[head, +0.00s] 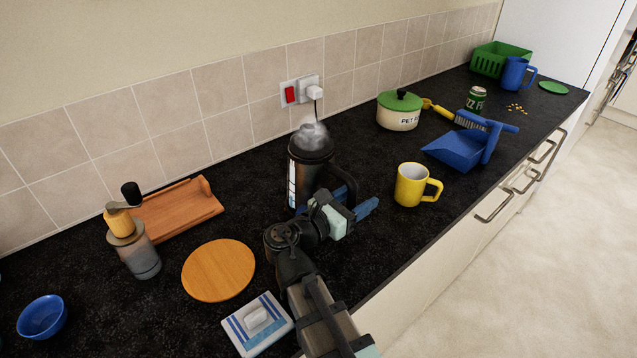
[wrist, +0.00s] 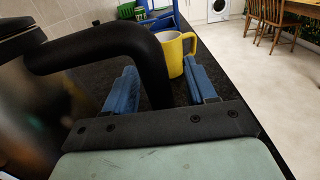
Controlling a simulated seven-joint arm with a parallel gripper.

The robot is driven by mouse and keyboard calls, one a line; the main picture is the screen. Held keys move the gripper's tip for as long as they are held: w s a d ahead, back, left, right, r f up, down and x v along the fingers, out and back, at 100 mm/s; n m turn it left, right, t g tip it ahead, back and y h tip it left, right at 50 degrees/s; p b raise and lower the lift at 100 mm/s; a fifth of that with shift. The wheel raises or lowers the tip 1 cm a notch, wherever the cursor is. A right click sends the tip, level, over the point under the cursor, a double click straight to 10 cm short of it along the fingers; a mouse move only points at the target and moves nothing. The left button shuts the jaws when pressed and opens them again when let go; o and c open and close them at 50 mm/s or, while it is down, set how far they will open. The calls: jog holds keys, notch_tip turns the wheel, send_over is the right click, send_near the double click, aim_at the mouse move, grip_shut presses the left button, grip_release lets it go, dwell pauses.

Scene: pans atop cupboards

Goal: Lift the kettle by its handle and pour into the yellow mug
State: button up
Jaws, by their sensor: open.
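The kettle (head: 302,170) is dark with a pale level strip and stands upright on the counter, steam above its lid. Its black handle (wrist: 100,45) curves down in the wrist view, its lower part between my fingers. My gripper (head: 356,198) is open at the kettle's right side, and its blue fingers also show in the wrist view (wrist: 161,88). A gap shows between the handle and the right finger. The yellow mug (head: 408,187) stands upright to the right of the kettle, handle to the right; it also shows beyond my fingers in the wrist view (wrist: 176,55).
Near my arm lie a round wooden board (head: 218,270) and a butter dish (head: 257,324). A grinder (head: 136,252) stands left. A blue dustpan (head: 458,150) and a green-lidded pot (head: 398,113) are behind the mug. The counter's front edge is right of the mug.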

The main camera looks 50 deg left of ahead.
grip_shut()
dwell(0.5)
jog(key=shift+r, duration=0.1)
dwell(0.8)
